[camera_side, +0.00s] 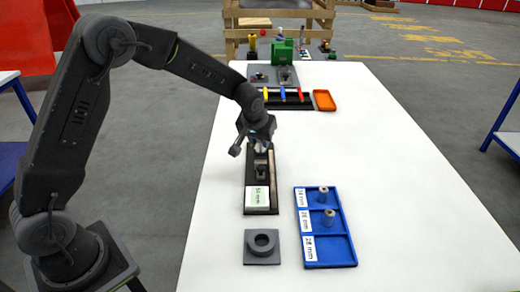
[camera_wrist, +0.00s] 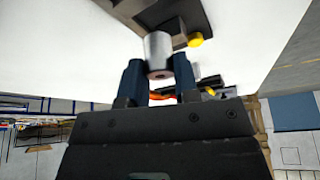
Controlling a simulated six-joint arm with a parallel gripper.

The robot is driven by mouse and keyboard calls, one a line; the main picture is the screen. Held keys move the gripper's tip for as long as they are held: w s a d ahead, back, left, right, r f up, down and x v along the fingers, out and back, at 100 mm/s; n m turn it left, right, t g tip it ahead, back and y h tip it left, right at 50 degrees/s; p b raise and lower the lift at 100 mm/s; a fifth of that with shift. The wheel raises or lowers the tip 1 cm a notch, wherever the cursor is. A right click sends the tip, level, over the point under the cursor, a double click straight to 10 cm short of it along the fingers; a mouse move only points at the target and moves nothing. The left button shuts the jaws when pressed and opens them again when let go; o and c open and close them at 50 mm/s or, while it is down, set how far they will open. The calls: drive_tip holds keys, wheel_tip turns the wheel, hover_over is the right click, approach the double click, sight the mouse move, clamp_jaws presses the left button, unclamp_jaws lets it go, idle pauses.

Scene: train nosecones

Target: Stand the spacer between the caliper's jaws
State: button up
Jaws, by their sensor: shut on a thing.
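My gripper (camera_side: 262,143) is over the far part of the black caliper base (camera_side: 262,209). In the wrist view my gripper (camera_wrist: 158,72) is shut on a grey metal cylinder, the spacer (camera_wrist: 158,46), held between its two dark blue fingers. In the side view the held spacer is mostly hidden by the gripper. The caliper has dark jaw blocks (camera_side: 261,172) and a white label plate (camera_side: 257,196) at its near end. The wrist view shows part of the caliper (camera_wrist: 158,14) just beyond the spacer, with a yellow knob (camera_wrist: 195,39). I cannot tell whether the spacer touches it.
A blue tray (camera_side: 329,250) at right has three labelled compartments; two hold spacers and the nearest is empty. Farther back are coloured tools (camera_side: 284,96), an orange tray (camera_side: 324,100) and a green block (camera_side: 284,50). The table's right side is clear.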

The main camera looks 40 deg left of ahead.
sight(259, 145)
drive_tip(key=shift+f, duration=1.9)
drive_tip(key=shift+f, duration=0.2)
drive_tip(key=o, duration=1)
drive_tip(key=v, duration=1.2)
drive_tip(key=shift+r, duration=0.3)
drive_tip(key=s+d+r+m, duration=0.1)
drive_tip(key=s+r, duration=0.2)
drive_tip(key=s, duration=0.6)
drive_tip(key=s+r+m+t+h, duration=0.1)
drive_tip(key=s+r+m, duration=0.1)
drive_tip(key=s, duration=0.7)
drive_tip(key=s+d+r+m, duration=0.1)
drive_tip(key=s+r, duration=0.3)
drive_tip(key=s, duration=0.5)
drive_tip(key=shift+s+d+m+h, duration=0.3)
drive_tip(key=shift+s+h, duration=0.1)
